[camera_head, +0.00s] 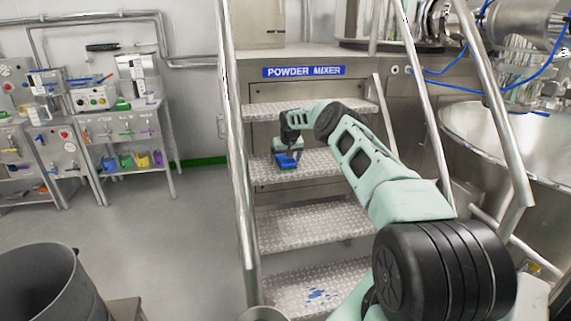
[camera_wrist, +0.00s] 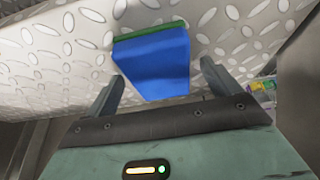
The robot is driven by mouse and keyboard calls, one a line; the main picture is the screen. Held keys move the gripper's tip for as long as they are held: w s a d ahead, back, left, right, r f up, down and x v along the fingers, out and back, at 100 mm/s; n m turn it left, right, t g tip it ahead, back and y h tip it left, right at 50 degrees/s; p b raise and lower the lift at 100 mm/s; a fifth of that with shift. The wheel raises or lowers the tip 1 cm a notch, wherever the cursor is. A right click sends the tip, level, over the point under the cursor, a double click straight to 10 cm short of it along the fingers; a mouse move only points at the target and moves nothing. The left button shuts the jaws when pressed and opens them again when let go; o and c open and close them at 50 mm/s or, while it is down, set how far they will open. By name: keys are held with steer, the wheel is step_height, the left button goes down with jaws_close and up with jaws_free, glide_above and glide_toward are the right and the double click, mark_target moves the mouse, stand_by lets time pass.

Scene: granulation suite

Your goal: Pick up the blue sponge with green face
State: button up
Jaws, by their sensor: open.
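The blue sponge (camera_wrist: 155,65) lies on a metal stair tread, with its green face (camera_wrist: 148,31) showing as a strip along the far edge in the wrist view. In the head view the blue sponge (camera_head: 287,160) shows on a middle step, just below my gripper (camera_head: 286,151). In the wrist view my gripper (camera_wrist: 158,85) is open, one finger on each side of the sponge's near part. Gaps show between the fingers and the sponge, and I cannot tell how far above the tread the fingertips are.
The steps (camera_head: 310,228) have a raised tread pattern and metal handrails (camera_head: 236,150) on both sides. Blue spots (camera_head: 320,294) mark the lowest step. A steel bowl (camera_head: 500,140) stands at right, a grey drum (camera_head: 45,285) at lower left. Open floor (camera_head: 175,240) lies left of the stairs.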

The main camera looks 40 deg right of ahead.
mark_target(286, 159)
stand_by(0.3)
steer(key=c, duration=1)
steer(key=shift+c, duration=0.2)
steer(key=shift+r+p, duration=0.45)
steer(key=shift+r, duration=0.1)
step_height(286, 159, up, 9)
steer(key=b, duration=0.1)
steer(key=shift+r+b, duration=0.2)
steer(key=shift+b, duration=0.1)
steer(key=shift+o, duration=0.5)
